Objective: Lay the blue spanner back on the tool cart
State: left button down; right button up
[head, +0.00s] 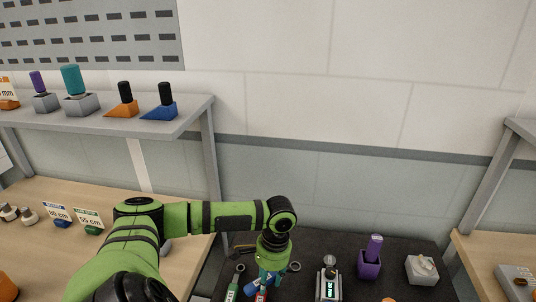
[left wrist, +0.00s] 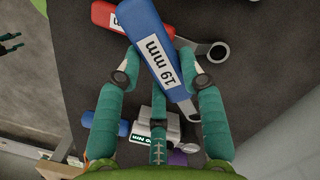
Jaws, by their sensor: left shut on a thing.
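The blue spanner (left wrist: 152,42), labelled 19 mm, lies between the teal fingers of my left gripper (left wrist: 160,68) in the left wrist view. The gripper is shut on it. In the head view my left gripper (head: 270,278) points down over the dark top of the tool cart (head: 330,248), and the fingers largely hide the spanner there. A red spanner (left wrist: 105,14) lies on the cart partly behind the blue one. I cannot tell whether the blue spanner touches the cart top. My right gripper is not in view.
A shelf (head: 110,124) stands at the left; wooden benches flank the cart.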

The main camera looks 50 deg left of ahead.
pick_arm(q)
jog(key=shift+f, duration=1.5)
jog(key=c, duration=0.8)
grip_release()
jog(key=shift+o, duration=0.2)
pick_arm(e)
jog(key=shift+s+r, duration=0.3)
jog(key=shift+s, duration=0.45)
pick_arm(q)
jog(key=shift+r, duration=0.1)
